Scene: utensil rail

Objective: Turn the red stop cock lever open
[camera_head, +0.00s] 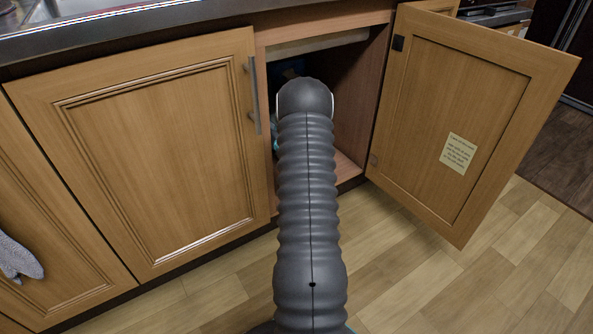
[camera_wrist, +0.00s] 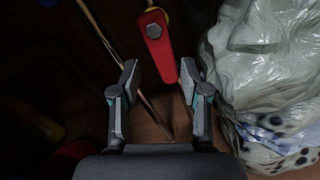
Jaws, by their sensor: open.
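The red stop cock lever (camera_wrist: 158,50) shows in the wrist view, just above and between my fingers. It has a grey hexagonal nut near its upper end and points downward with a slight tilt. A bit of yellow metal shows at its top. My gripper (camera_wrist: 160,80) is open, with one finger on each side below the lever's nut. I cannot tell whether either finger touches the lever. In the head view my arm reaches into the open cabinet and hides the lever and gripper.
A pale plastic bag (camera_wrist: 262,75) fills the right side, close to my right finger. A thin pipe (camera_wrist: 110,45) runs diagonally on the left. The open cabinet door (camera_head: 460,120) stands at the right with a note (camera_head: 458,153) on it. A closed door (camera_head: 150,150) is at the left.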

